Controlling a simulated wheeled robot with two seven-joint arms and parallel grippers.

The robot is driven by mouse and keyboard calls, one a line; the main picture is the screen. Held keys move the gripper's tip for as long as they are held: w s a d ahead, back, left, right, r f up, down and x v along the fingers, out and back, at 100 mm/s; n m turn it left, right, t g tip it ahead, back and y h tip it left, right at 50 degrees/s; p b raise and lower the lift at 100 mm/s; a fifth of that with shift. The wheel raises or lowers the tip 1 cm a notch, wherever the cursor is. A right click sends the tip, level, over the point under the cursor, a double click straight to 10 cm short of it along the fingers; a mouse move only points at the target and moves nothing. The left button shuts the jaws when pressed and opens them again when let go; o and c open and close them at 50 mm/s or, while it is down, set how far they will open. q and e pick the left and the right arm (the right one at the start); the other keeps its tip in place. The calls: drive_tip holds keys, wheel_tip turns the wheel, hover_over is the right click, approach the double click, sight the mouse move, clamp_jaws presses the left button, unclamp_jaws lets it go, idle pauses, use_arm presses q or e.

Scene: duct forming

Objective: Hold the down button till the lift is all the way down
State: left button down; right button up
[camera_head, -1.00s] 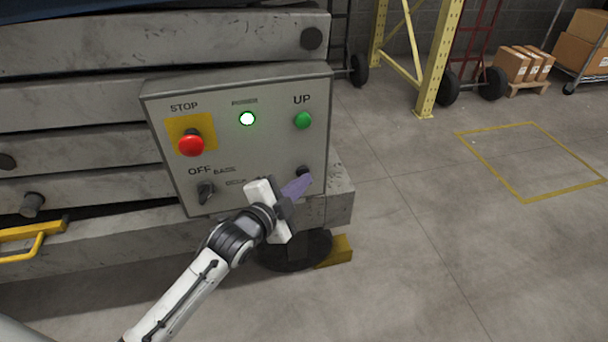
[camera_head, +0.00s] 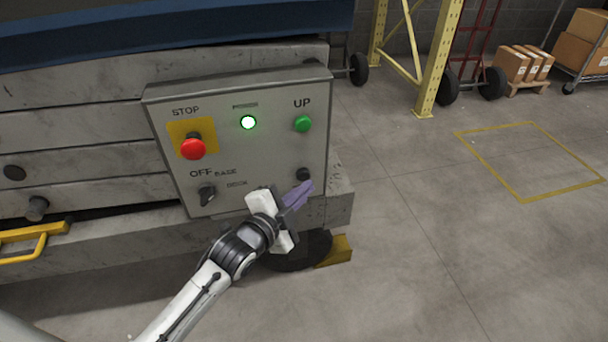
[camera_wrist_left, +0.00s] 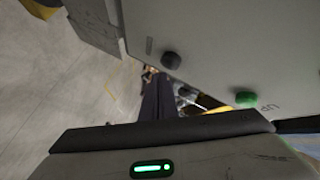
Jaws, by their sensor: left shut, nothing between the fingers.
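The grey control panel (camera_head: 265,150) on the lift has a dark, unlabelled button (camera_head: 303,174) below the green UP button (camera_head: 303,124). My left gripper (camera_head: 303,192) is shut and empty, its purple-grey fingers just below the dark button in the head view. In the left wrist view the fingers (camera_wrist_left: 158,98) appear apart from the dark button (camera_wrist_left: 171,60). The lift's grey beams (camera_head: 75,135) lie stacked nearly flat under the blue platform (camera_head: 180,30), with a narrow dark gap above the base. My right gripper is not in view.
The panel also carries a red STOP button (camera_head: 193,149), a selector knob (camera_head: 207,193) and a lit white-green lamp (camera_head: 248,122). A yellow rack post (camera_head: 438,60) and boxes (camera_head: 520,64) stand behind. The floor to the right is open.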

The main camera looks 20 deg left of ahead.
use_arm(q)
drive_tip(key=shift+s+d+p, duration=0.6)
drive_tip(key=shift+s+d, duration=0.1)
drive_tip(key=shift+s, duration=0.35)
drive_tip(key=shift+s+d+p, duration=0.6)
drive_tip(key=shift+s+d, duration=0.1)
drive_tip(key=shift+s, duration=0.35)
